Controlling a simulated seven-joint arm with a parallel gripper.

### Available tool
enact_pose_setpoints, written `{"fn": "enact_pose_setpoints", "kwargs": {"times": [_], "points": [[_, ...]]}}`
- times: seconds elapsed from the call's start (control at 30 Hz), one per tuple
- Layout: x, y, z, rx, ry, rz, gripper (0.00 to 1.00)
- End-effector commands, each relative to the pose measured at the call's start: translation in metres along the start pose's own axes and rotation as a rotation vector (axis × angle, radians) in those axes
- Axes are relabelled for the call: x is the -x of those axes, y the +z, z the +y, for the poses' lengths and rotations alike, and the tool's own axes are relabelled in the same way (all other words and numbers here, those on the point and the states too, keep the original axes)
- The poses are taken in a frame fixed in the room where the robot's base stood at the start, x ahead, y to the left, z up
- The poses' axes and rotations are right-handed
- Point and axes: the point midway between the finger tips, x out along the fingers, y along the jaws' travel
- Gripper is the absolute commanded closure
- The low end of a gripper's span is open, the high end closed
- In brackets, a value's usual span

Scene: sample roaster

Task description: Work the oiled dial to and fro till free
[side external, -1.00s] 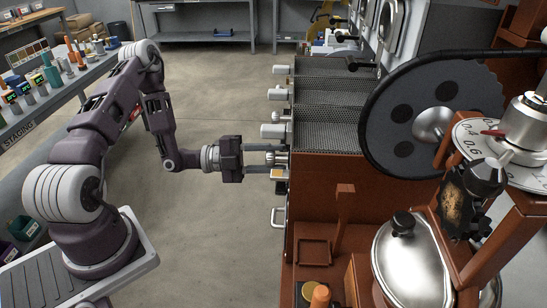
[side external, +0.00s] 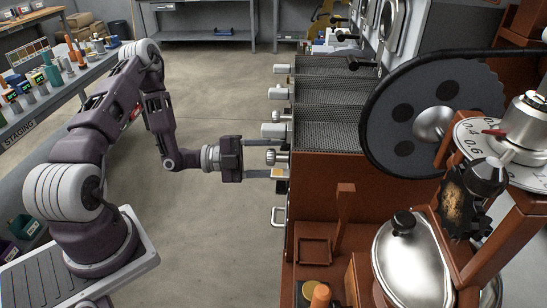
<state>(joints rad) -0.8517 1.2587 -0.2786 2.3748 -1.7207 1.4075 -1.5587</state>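A small silver dial (side external: 271,157) sticks out from the left face of the brown roaster body (side external: 325,175), below a row of white cylinders. My gripper (side external: 271,158) reaches in level from the left. Its two long grey fingers lie one to each side of the dial, with visible gaps between them and it. The gripper looks open around the dial. The dial's markings and any oil on it are too small to make out.
White cylinders (side external: 276,130) stick out just above the dial. A pale handle (side external: 278,217) sits below it. A large dark wheel (side external: 430,115) and a lidded metal pot (side external: 408,260) are to the right. The floor (side external: 215,235) below my arm is clear.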

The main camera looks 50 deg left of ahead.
Motion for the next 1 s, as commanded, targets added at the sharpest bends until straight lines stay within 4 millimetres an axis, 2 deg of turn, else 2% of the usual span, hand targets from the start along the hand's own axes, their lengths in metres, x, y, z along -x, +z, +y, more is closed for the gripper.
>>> {"fn": "enact_pose_setpoints", "kwargs": {"times": [0.17, 0.4, 0.5, 0.8, 0.87, 0.9, 0.97, 1.0], "points": [[0.009, 0.001, -0.001, -0.001, -0.002, -0.002, 0.44], [0.058, 0.001, -0.001, -0.001, -0.002, -0.004, 0.44], [0.068, 0.001, 0.000, 0.000, -0.001, -0.002, 0.44], [0.071, 0.000, 0.000, -0.004, 0.002, 0.002, 0.44], [0.069, -0.004, -0.003, -0.058, 0.032, 0.021, 0.44], [0.066, -0.009, -0.005, -0.141, 0.080, 0.051, 0.44], [0.060, -0.020, -0.010, -0.339, 0.186, 0.124, 0.44], [0.058, -0.029, -0.014, -0.503, 0.269, 0.188, 0.44]]}}
